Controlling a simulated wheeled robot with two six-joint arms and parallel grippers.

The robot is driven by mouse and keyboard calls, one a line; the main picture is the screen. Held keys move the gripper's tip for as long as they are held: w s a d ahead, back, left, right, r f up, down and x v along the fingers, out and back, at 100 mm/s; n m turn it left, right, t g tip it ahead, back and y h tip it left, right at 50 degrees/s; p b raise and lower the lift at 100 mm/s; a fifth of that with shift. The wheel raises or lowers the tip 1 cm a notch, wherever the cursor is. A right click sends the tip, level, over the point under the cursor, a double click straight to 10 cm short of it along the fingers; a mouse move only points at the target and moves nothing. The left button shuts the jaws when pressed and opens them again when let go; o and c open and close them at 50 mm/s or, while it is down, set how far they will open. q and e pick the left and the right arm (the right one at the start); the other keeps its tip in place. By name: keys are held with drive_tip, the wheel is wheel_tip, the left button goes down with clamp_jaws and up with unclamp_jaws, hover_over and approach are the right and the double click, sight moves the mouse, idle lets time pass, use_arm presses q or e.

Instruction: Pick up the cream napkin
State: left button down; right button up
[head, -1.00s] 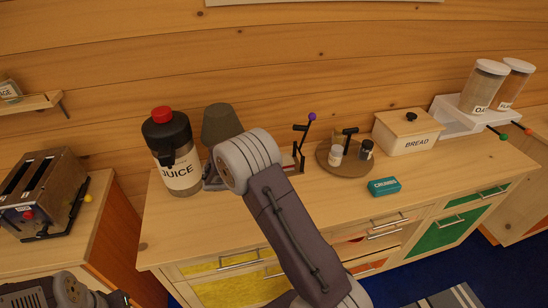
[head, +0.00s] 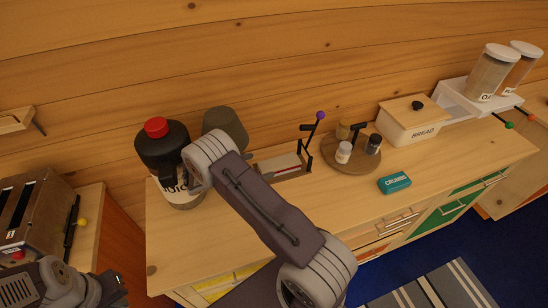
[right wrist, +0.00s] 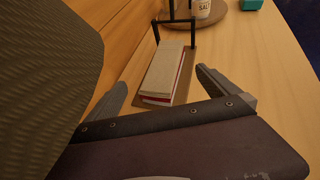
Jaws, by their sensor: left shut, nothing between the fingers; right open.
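A low holder with a stack of cream napkins (right wrist: 165,65) shows in the right wrist view, with a red layer under the cream top. In the head view the cream napkin stack (head: 280,167) lies on the counter, partly hidden by my right arm. My right gripper (right wrist: 161,78) is open and empty, its fingers on either side of the stack's near end in the picture; I cannot tell its height above. In the head view the right gripper is hidden behind its arm. My left gripper (head: 116,290) is shut and empty at the lower left.
A juice dispenser (head: 166,150) and a dark lamp shade (head: 226,126) stand close by my right arm. To the right are a round tray (head: 352,165) with shakers, a teal box (head: 394,183) and a bread bin (head: 415,125). The counter front is clear.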

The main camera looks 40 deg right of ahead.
sight(278, 162)
drive_tip(key=shift+s+d+r, duration=0.1)
drive_tip(key=shift+s+d, duration=0.15)
drive_tip(key=shift+s, duration=0.05)
drive_tip(key=p+x, duration=0.1)
drive_tip(key=x, duration=0.2)
drive_tip(key=shift+w+d, duration=0.15)
drive_tip(key=shift+w, duration=0.05)
drive_tip(key=shift+w+d+f, duration=0.1)
drive_tip(key=shift+d+f, duration=0.1)
drive_tip(key=shift+f, duration=0.15)
drive_tip(key=p+x, duration=0.1)
drive_tip(key=x, duration=0.1)
drive_tip(key=p+x, duration=0.1)
drive_tip(key=shift+s+d, duration=0.3)
drive_tip(key=shift+d, duration=0.2)
drive_tip(key=shift+d+f, duration=0.15)
drive_tip(key=shift+d, duration=0.15)
drive_tip(key=shift+w+d+f, duration=0.1)
drive_tip(key=shift+w+f, duration=0.05)
drive_tip(key=shift+w, duration=0.05)
drive_tip(key=shift+s, duration=0.1)
drive_tip(key=c, duration=1.5)
